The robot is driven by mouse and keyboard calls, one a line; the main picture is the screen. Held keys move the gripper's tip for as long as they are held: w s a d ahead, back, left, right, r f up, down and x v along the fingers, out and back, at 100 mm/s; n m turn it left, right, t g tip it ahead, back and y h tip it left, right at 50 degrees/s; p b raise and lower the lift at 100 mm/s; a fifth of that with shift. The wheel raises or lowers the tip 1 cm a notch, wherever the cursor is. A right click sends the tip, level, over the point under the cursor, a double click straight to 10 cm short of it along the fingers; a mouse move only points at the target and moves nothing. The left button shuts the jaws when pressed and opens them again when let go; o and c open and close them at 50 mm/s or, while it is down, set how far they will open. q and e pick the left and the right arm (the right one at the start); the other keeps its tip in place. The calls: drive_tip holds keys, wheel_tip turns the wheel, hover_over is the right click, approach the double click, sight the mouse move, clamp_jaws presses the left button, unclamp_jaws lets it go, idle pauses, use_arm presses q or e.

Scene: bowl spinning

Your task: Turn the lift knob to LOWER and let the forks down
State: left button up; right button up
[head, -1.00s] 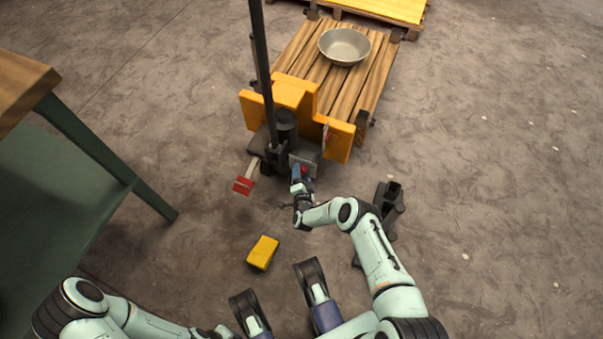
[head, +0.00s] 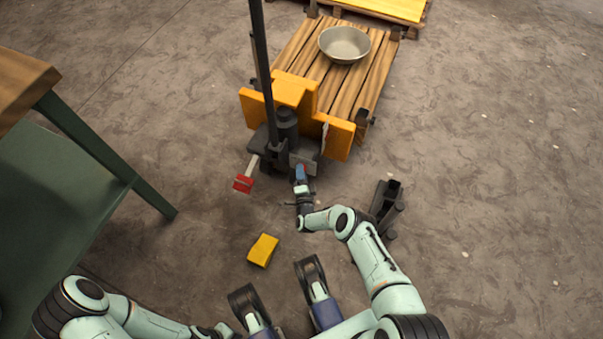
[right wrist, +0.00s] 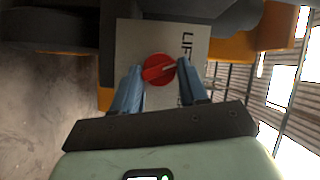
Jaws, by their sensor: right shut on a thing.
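The round red lift knob (right wrist: 157,69) sits on a pale grey plate (right wrist: 140,35) with partly hidden lettering that begins "LI". Its white pointer mark points right and slightly up in the right wrist view. My right gripper (right wrist: 160,78) has its two blue fingers on either side of the knob and is shut on it. In the head view my right gripper (head: 301,172) is at the front of the pallet jack (head: 287,125), covering the knob. The forks are hidden under the wooden pallet (head: 368,88).
A metal bowl (head: 344,45) stands on the pallet. A red foot pedal (head: 243,183) sticks out left of my right gripper. A yellow block (head: 263,250) and a dark grey stand (head: 388,205) are on the floor. A green-legged table (head: 60,190) is at left.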

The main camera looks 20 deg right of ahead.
drive_tip(key=shift+d+f+m+t, duration=0.15)
drive_tip(key=shift+m+t, duration=0.35)
drive_tip(key=shift+m, duration=0.8)
drive_tip(key=shift+f, duration=0.1)
drive_tip(key=o, duration=1)
